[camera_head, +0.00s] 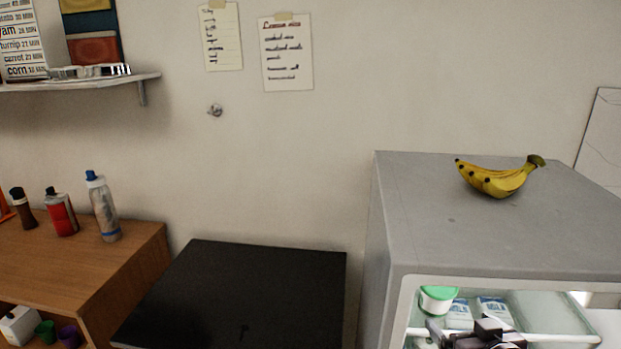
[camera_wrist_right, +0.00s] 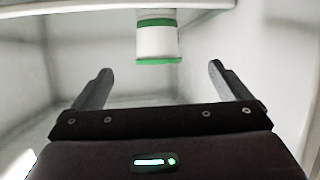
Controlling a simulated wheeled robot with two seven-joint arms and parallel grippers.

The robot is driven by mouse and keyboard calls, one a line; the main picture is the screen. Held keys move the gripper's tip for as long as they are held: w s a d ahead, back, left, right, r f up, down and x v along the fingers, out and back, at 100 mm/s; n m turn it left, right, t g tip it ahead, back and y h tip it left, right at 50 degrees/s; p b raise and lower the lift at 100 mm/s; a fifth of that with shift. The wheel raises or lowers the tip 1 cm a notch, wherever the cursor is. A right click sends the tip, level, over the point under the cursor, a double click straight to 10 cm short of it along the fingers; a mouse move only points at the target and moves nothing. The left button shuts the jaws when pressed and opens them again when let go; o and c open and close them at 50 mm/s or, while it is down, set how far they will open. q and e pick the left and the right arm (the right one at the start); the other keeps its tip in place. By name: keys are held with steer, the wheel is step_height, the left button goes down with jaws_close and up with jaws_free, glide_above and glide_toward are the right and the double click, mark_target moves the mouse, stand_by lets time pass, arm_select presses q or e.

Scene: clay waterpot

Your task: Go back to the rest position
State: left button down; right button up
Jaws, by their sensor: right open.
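My right gripper (camera_wrist_right: 158,72) is open with nothing between its fingers in the right wrist view. In the head view, its dark arm end (camera_head: 485,335) shows at the bottom edge, inside the open front of a grey cabinet (camera_head: 400,235) that looks like a fridge. A white tub with a green lid (camera_head: 438,299) stands inside, near my right gripper. In the right wrist view a white and green tub (camera_wrist_right: 157,42) is ahead of the fingers, apart from them. My left gripper is not in view.
White and blue packs (camera_head: 494,312) lie beside the tub, by the cabinet's walls. Bananas (camera_head: 497,180) rest on its top. A black-topped unit (camera_head: 240,290) stands to the left. Several bottles, one with a blue cap (camera_head: 104,208), stand on a wooden cabinet (camera_head: 75,265). A shelf (camera_head: 90,80) hangs above.

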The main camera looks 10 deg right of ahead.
steer(key=s+a+f+n+g+y, duration=0.1)
steer(key=s+a+f+n+g, duration=0.1)
steer(key=s+a+f+g, duration=1.05)
steer(key=s+a+f+t, duration=0.1)
steer(key=s+f, duration=0.3)
steer(key=f, duration=1.2)
steer(key=s+f, duration=0.3)
steer(key=f, duration=1.3)
steer(key=s+d+f, duration=0.1)
steer(key=s+f, duration=0.7)
steer(key=s, duration=0.1)
steer(key=s+d+f+g, duration=0.1)
steer(key=s+d+f, duration=0.1)
steer(key=s+f, duration=0.6)
steer(key=shift+s+d+f+n, duration=0.3)
steer(key=shift+s+n, duration=0.1)
steer(key=shift+s, duration=0.55)
